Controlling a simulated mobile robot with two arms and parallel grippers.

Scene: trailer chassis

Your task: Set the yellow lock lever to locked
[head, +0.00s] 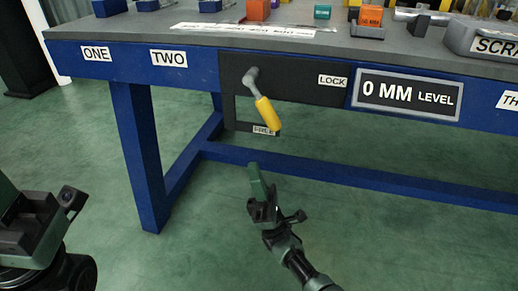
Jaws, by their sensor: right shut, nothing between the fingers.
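The yellow lock lever (267,112) hangs from a grey pivot on a dark panel (290,83) at the front of the blue table. It points down and slightly right, its tip close to the FREE label (265,129). The LOCK label (332,81) is to the right of the pivot. My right gripper (257,172) is below the lever in the picture, apart from it, shut and empty. My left gripper (62,205) is at the lower left, far from the lever; its fingers do not show clearly.
The blue table (200,82) has a grey top with coloured blocks and a SCRAP tray (485,38) along it. A 0 MM LEVEL sign (408,94) sits right of the panel. A blue leg (140,150) and low crossbar (350,179) stand below. Green floor is open in front.

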